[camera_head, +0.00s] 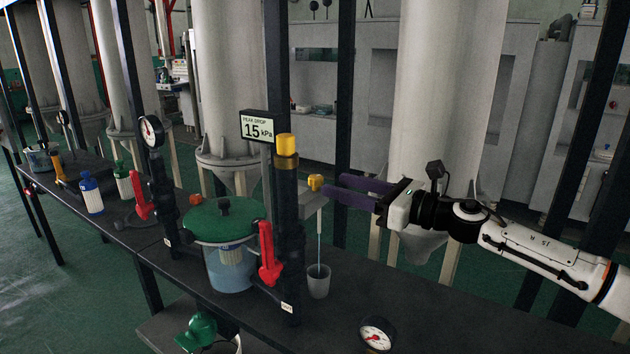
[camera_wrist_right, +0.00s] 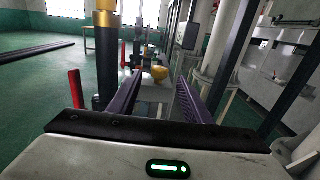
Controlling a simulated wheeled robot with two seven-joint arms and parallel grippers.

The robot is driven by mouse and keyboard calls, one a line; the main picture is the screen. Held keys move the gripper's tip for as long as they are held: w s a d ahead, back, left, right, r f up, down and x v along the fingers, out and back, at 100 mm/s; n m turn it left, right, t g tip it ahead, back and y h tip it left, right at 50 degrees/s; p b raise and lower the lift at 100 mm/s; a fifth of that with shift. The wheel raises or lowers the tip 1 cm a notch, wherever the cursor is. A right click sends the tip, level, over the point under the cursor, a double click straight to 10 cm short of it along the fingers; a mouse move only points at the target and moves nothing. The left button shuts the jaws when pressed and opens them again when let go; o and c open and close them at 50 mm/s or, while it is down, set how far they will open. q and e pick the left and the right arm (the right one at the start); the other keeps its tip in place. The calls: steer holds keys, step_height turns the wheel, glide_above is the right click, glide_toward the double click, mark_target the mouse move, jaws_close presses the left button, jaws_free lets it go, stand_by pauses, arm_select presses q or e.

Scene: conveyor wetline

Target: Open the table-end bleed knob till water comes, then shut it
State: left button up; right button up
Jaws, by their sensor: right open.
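The yellow bleed knob (camera_head: 315,182) sits at the table end, beside the black post with a yellow cap (camera_head: 287,145). My right gripper (camera_head: 331,187) is open, its purple fingers pointing at the knob from the right. In the right wrist view, the yellow knob (camera_wrist_right: 159,72) shows between the open fingertips, and I cannot tell whether they touch it. My left gripper is not in view.
A green-lidded clear vessel (camera_head: 222,222) stands left of the post, with red lever handles (camera_head: 268,252) close by. A sign (camera_head: 257,127) reads 15 kPa. A round gauge (camera_head: 376,335) is at the front. The dark table (camera_head: 420,312) is clear on the right.

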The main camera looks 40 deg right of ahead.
mark_target(321, 178)
steer(key=shift+p+x, duration=1.35)
steer(key=shift+x, duration=1.65)
steer(key=shift+w+a, duration=0.25)
steer(key=shift+w, duration=0.4)
